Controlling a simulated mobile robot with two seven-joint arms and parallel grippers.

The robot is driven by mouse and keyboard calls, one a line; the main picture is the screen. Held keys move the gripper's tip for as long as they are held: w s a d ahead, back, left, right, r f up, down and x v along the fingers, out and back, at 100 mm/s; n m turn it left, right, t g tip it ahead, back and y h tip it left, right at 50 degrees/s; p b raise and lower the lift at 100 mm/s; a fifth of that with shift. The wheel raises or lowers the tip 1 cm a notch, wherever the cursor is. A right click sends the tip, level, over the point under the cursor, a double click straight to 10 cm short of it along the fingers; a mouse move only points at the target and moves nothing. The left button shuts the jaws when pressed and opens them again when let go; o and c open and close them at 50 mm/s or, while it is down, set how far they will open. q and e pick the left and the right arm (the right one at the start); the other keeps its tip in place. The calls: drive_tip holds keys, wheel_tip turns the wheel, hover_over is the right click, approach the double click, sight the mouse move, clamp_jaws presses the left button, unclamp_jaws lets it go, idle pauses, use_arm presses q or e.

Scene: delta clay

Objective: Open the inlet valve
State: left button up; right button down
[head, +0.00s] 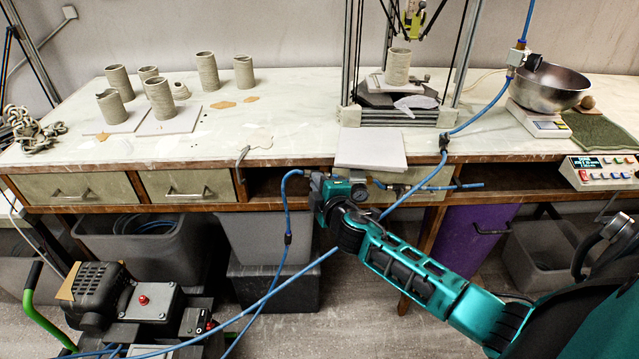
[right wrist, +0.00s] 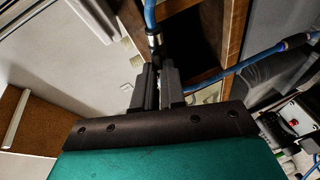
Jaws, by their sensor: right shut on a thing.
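The inlet valve (head: 316,177) sits under the front edge of the workbench, where a blue hose meets a small fitting next to a round pressure gauge (head: 359,192). My right gripper (head: 325,187) reaches it from the lower right and largely covers it in the head view. In the right wrist view, my two dark fingers (right wrist: 163,80) are close together at the metal hose fitting (right wrist: 155,40). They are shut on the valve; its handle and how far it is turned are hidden. My left gripper is not in view.
Blue hoses (head: 288,222) hang around my right forearm. The workbench (head: 290,110) carries clay cylinders (head: 160,98), a clay printer (head: 397,85), a steel bowl (head: 549,88) and a control box (head: 604,172). A compressor (head: 100,290) stands at lower left; grey bins (head: 140,240) sit below the bench.

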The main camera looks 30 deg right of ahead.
drive_tip(key=c, duration=1.2)
unclamp_jaws()
drive_tip(key=v, duration=1.3)
drive_tip(key=shift+w, duration=0.1)
